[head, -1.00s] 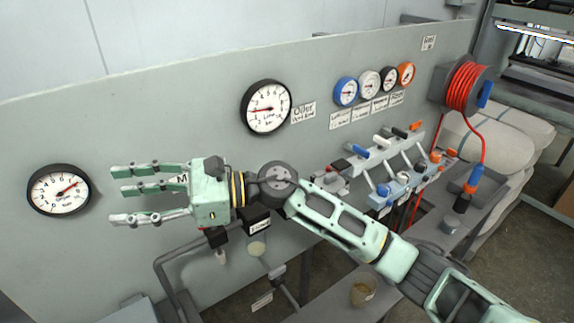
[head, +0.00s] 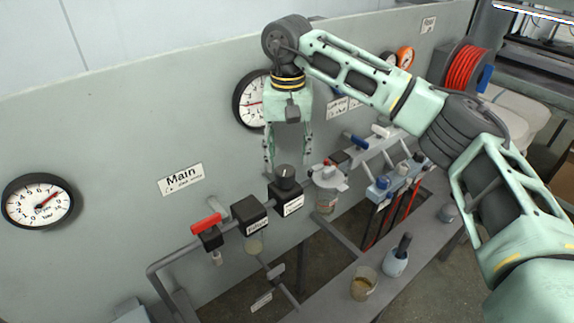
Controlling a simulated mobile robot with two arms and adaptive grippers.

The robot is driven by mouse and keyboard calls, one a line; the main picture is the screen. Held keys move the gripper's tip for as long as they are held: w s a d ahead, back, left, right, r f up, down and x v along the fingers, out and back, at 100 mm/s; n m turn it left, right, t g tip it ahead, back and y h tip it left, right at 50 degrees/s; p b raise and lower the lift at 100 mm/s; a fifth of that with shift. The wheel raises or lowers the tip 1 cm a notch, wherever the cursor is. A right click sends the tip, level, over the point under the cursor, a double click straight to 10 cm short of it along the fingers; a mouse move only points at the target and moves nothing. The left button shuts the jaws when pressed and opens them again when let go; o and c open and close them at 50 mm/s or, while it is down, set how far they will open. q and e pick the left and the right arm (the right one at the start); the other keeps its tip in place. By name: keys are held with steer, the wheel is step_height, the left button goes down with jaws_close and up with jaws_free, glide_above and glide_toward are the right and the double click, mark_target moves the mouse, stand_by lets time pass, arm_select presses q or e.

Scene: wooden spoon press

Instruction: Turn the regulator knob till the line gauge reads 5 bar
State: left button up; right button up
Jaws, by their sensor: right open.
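The regulator knob (head: 285,175) is a dark round knob on top of a black block with a white label (head: 293,203), on the pipe run in front of the grey panel. My right gripper (head: 289,160) points down just above the knob. Its fingers are spread open to the left and right of the knob's top, and nothing is held. I cannot tell whether they touch it. The line gauge (head: 244,102) is white with a black rim on the panel. My right gripper and wrist cover its right part. Its red needle points left, at a low reading. My left gripper is out of view.
A red-handled valve (head: 207,225) and a black block (head: 249,213) stand left of the knob. A clear-bowled unit (head: 327,185) stands close on its right. Another gauge (head: 38,201) is at far left. A cup (head: 364,284) stands on the bench below.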

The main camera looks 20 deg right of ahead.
mark_target(287, 170)
step_height(287, 170, down, 5)
steer(key=shift+r+p, duration=0.1)
steer(key=shift+p, duration=0.5)
steer(key=c, duration=1.1)
